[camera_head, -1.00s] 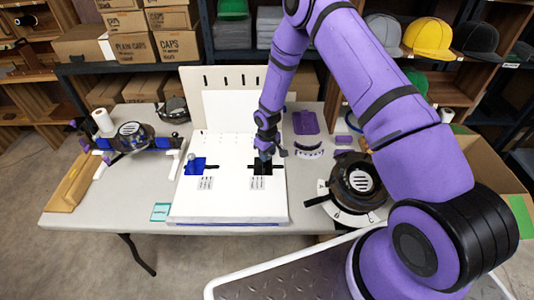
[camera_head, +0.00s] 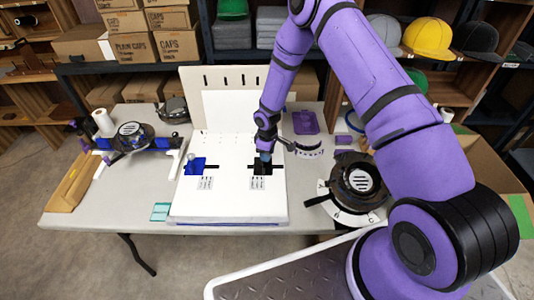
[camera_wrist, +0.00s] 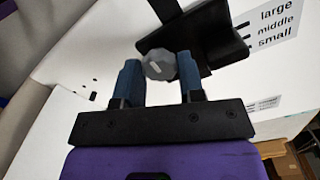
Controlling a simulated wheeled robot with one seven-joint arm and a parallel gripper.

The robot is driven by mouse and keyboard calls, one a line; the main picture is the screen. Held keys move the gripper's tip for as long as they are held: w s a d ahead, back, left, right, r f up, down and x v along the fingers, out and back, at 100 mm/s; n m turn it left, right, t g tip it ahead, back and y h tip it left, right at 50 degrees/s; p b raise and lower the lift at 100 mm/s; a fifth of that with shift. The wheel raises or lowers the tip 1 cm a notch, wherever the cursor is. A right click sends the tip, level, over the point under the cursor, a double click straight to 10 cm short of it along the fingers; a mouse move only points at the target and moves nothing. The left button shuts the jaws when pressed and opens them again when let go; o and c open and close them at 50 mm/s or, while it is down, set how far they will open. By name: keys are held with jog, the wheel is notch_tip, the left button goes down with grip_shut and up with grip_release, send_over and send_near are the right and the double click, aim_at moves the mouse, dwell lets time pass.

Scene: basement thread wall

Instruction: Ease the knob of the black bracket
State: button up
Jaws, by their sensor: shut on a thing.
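The black bracket (camera_head: 263,169) lies on the right half of the white board (camera_head: 230,208). In the wrist view the bracket (camera_wrist: 215,38) shows its dark plate and a slotted strap, with a grey faceted knob (camera_wrist: 158,65) on it. My gripper (camera_head: 265,156) points down at the bracket. In the wrist view its two blue fingers (camera_wrist: 159,72) stand on either side of the knob and are shut on it. A label reading large, middle, small (camera_wrist: 276,25) is beside the bracket. The contact faces of the fingers are partly hidden.
A blue bracket (camera_head: 195,166) with its own knob sits on the board's left half. A dark round device on a white base (camera_head: 355,185) stands right of the board. A purple part (camera_head: 305,122) lies behind. Another helmet-like device (camera_head: 131,136) is at left.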

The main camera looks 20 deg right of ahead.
jog(key=shift+w, duration=0.1)
jog(key=o, duration=0.9)
jog(key=shift+o, duration=0.2)
notch_tip(320, 180, up, 11)
jog(key=shift+f, duration=0.1)
